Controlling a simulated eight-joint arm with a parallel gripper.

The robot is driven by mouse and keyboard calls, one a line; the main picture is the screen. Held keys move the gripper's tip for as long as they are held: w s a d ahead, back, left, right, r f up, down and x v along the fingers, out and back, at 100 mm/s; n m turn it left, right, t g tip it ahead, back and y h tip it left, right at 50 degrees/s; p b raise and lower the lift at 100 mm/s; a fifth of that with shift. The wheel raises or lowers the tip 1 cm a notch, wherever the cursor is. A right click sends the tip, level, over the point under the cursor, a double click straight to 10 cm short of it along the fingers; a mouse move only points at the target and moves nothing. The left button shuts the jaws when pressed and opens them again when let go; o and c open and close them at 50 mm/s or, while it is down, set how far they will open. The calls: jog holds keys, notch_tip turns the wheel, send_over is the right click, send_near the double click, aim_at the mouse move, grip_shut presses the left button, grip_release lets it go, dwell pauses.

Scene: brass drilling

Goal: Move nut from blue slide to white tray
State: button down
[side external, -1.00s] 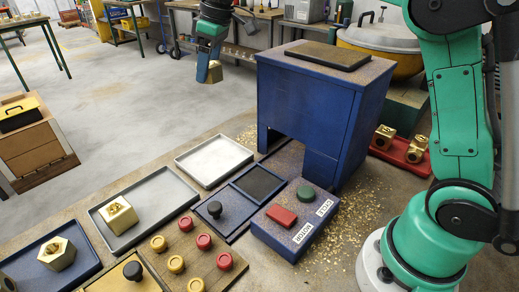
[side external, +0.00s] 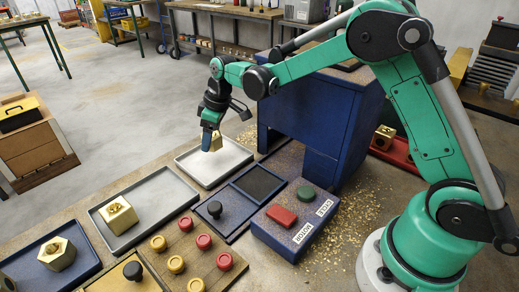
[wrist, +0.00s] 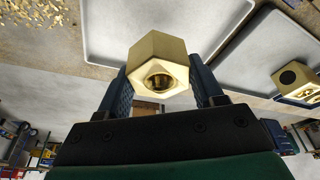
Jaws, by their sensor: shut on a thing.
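My gripper (side external: 211,142) is shut on a brass hex nut (side external: 217,143). In the wrist view the nut (wrist: 158,68) sits between the two blue fingers, its threaded hole facing the camera. The gripper points down with the nut over the white tray (side external: 222,168). I cannot tell how much gap, if any, is between nut and tray. The tray is otherwise empty. The blue slide (side external: 232,205), with a black pad and a black knob, is in front of the tray, with no nut on it.
A blue machine housing (side external: 310,110) stands right of the tray. A grey tray (side external: 160,200) holding another brass nut (side external: 119,215) is at left. A control box (side external: 295,225) with red and green buttons and a wooden board (side external: 190,260) with red and yellow knobs lie nearer the camera.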

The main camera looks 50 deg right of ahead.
aim_at(213, 149)
jog(key=shift+f, duration=2)
jog(key=shift+f, duration=0.1)
jog(key=shift+c, duration=0.6)
grip_release()
jog(key=v, duration=1.2)
jog(key=s+r+m+t+h, duration=0.1)
jog(key=s+m+t, duration=0.3)
jog(key=s, duration=1.2)
jog(key=shift+a+m+h, duration=0.3)
jog(key=shift+a+m, duration=0.05)
jog(key=shift+m, duration=0.75)
